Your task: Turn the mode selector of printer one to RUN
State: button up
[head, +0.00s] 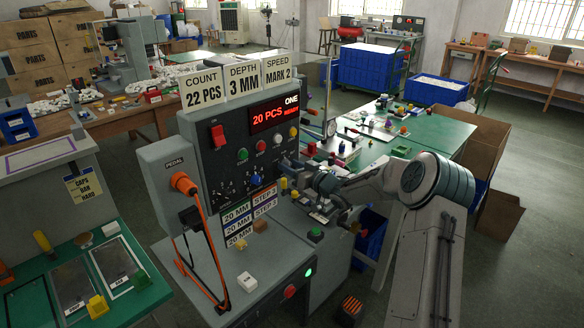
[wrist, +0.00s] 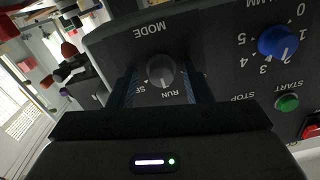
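Printer one (head: 222,150) is a dark control panel with a red display reading 20 PCS and the word ONE. In the wrist view, which is upside down, its mode selector (wrist: 160,70) is a round dark grey knob under the label MODE. RUN and a partly covered label starting with S are printed by it. Its exact pointer direction is hard to tell. My gripper (wrist: 161,84) is open, with one dark finger on each side of the knob; small gaps seem to show. In the head view my gripper (head: 288,168) is at the panel's right side and hides the selector.
A blue dial (wrist: 278,42) marked in MM and a green START button (wrist: 287,103) sit beside the selector. An orange cable (head: 200,240) hangs at the panel's left. A green table (head: 440,134) stands behind my arm.

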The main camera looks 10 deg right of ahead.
jog(key=b+v, duration=0.3)
jog(key=v, duration=1)
jog(key=shift+s+d, duration=0.25)
jog(key=shift+s, duration=0.1)
